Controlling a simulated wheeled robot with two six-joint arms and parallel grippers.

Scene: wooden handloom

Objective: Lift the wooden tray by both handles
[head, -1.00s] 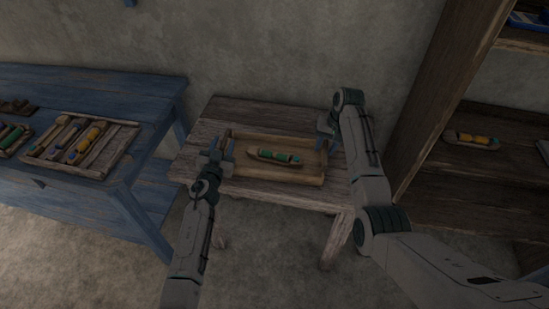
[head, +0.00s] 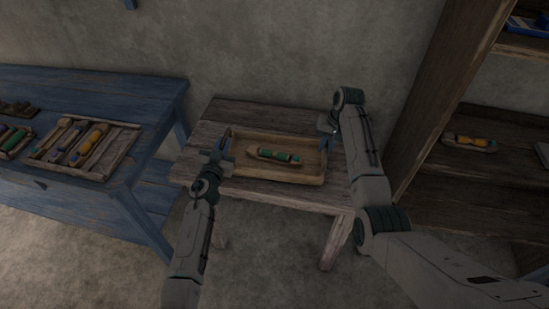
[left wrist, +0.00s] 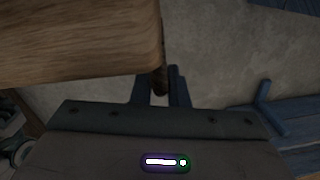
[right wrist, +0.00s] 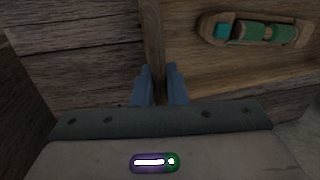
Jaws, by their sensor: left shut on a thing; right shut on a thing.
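The wooden tray (head: 275,178) is at the small weathered table, with a wooden shuttle (head: 262,155) carrying a green spool inside it. My left gripper (head: 222,152) is at the tray's left end, shut on a dark handle (left wrist: 159,78), which shows between its fingers in the left wrist view. My right gripper (head: 327,138) is at the right end. In the right wrist view its fingers (right wrist: 158,75) are shut on the handle at the tray's end wall (right wrist: 152,40). The handle itself is mostly hidden there. I cannot tell whether the tray's underside touches the table.
The small table (head: 215,118) stands against the wall. A blue bench (head: 90,85) at the left holds another tray (head: 125,150) with several shuttles. A wooden shelf (head: 450,190) at the right holds another shuttle (head: 470,142).

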